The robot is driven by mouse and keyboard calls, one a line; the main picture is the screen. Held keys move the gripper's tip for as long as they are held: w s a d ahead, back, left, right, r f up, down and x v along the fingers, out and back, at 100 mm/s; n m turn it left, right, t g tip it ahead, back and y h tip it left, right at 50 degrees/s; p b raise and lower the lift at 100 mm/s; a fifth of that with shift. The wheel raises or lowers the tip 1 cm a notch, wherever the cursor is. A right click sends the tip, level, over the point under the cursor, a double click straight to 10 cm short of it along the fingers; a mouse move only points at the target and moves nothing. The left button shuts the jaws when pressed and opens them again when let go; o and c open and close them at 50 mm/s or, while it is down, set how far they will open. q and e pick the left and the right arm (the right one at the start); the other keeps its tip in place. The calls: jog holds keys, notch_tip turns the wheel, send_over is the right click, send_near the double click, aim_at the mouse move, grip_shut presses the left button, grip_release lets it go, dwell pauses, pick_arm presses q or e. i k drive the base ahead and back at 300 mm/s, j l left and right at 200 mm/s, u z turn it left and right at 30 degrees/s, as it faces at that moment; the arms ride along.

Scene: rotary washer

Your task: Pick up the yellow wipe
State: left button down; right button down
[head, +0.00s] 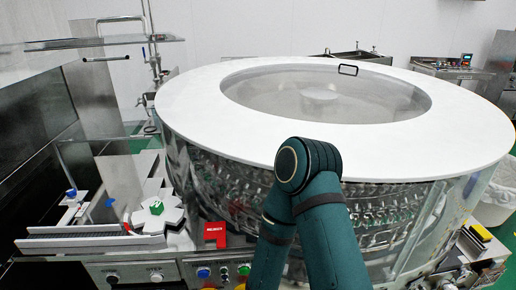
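A small yellow item (481,231), which looks like the yellow wipe, lies at the far right on a metal ledge beside the rotary washer (440,133). It has a dark part along its side, and it is too small to make out in detail. Nothing is touching it that I can see. A bent teal link of one of my arms rises in the lower middle, in front of the washer. Neither of my grippers is in view.
The washer's wide white round top fills the middle. A control panel (160,275) with buttons and a red label block (214,234) are at the front left. A bin with a pale liner (497,195) stands at the right edge. Metal ledges flank the washer.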

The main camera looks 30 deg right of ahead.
aim_at(482, 233)
jog(key=z, duration=2.65)
